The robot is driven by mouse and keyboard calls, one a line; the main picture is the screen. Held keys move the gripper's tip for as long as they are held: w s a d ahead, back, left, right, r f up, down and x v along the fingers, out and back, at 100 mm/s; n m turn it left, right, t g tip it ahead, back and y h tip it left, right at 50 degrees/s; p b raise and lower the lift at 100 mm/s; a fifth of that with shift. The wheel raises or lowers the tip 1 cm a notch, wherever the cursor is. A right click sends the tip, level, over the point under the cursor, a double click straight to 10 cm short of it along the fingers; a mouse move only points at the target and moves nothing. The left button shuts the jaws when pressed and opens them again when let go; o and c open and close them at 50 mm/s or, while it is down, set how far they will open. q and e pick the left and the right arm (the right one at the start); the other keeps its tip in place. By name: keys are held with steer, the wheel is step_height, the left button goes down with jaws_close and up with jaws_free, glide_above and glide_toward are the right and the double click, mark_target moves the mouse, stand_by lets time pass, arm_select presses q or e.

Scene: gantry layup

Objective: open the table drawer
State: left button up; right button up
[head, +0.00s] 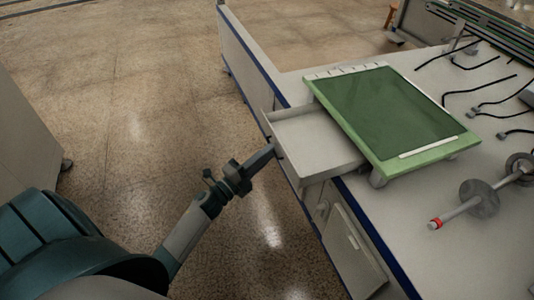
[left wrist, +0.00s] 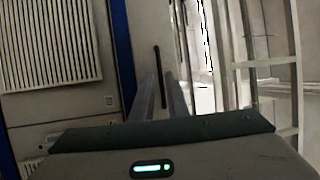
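The table drawer (head: 312,142) stands pulled out from the left side of the white table (head: 345,192), and its empty pale inside shows. My left gripper (head: 272,150) is at the drawer's front panel. In the left wrist view the dark bar handle (left wrist: 156,62) runs between the two close-set fingers of my left gripper (left wrist: 161,85), which appear shut on it. The exact finger contact is hard to see. My right gripper is in neither view.
A green-topped panel (head: 390,115) lies on the table, partly over the drawer. Black cables (head: 480,87) and a rod with discs (head: 480,198) lie to the right. A lower cabinet door (head: 352,240) is below the drawer. The floor (head: 140,110) on the left is clear.

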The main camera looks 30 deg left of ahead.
arm_select(q)
steer(key=shift+s, duration=0.1)
steer(key=v, duration=1.7)
steer(key=shift+b, duration=0.45)
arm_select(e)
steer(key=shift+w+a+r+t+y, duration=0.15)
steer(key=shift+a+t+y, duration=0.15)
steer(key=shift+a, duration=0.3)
arm_select(q)
steer(key=shift+s+a+r, duration=0.1)
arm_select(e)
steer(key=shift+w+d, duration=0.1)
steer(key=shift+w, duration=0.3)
arm_select(q)
steer(key=shift+n, duration=0.3)
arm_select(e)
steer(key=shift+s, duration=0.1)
